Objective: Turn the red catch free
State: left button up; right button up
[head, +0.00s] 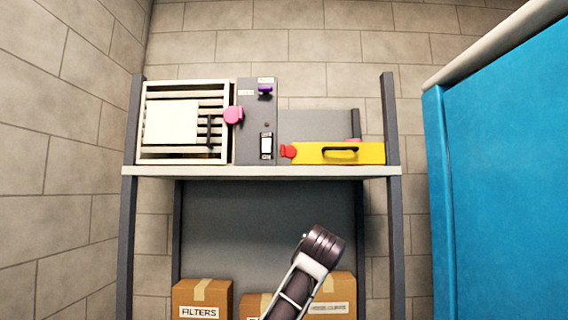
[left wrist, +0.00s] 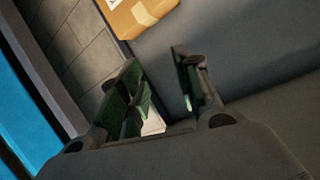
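The red catch (head: 288,151) is small and sits at the left end of a yellow panel (head: 312,154) with a black handle, on the upper shelf in the head view. The panel's front is upright below a grey back plate (head: 312,124). No gripper shows in the head view; only a link of one of my arms rises at the bottom. In the left wrist view my left gripper (left wrist: 156,62) has its two fingers apart with nothing between them. The catch is not seen in that view. My right gripper is not in view.
Cardboard boxes (head: 202,297) stand lower on the rack. A large blue body (head: 505,180) fills the right side.

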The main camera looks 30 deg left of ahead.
pick_arm(q)
jog(key=s+a+r+n+t+y, duration=0.1)
jog(key=s+r, duration=0.3)
jog(key=r, duration=0.6)
jog(key=s+r+n+t+y, duration=0.1)
jog(key=s+r, duration=0.3)
jog(key=r, duration=0.6)
jog(key=n+y+p, duration=0.1)
jog(key=n+y, duration=0.1)
jog(key=n, duration=0.1)
send_near(283, 145)
jog(key=v, duration=0.5)
jog(key=shift+s+a+f+t, duration=0.2)
jog(key=shift+f+t, duration=0.1)
jog(key=shift+f, duration=0.1)
jog(key=shift+w, duration=0.2)
jog(key=p+x, duration=0.4)
jog(key=x, duration=0.8)
jog(key=shift+a+r, duration=0.1)
jog(key=shift+p+x, duration=0.45)
jog(key=shift+x, duration=0.4)
grip_shut()
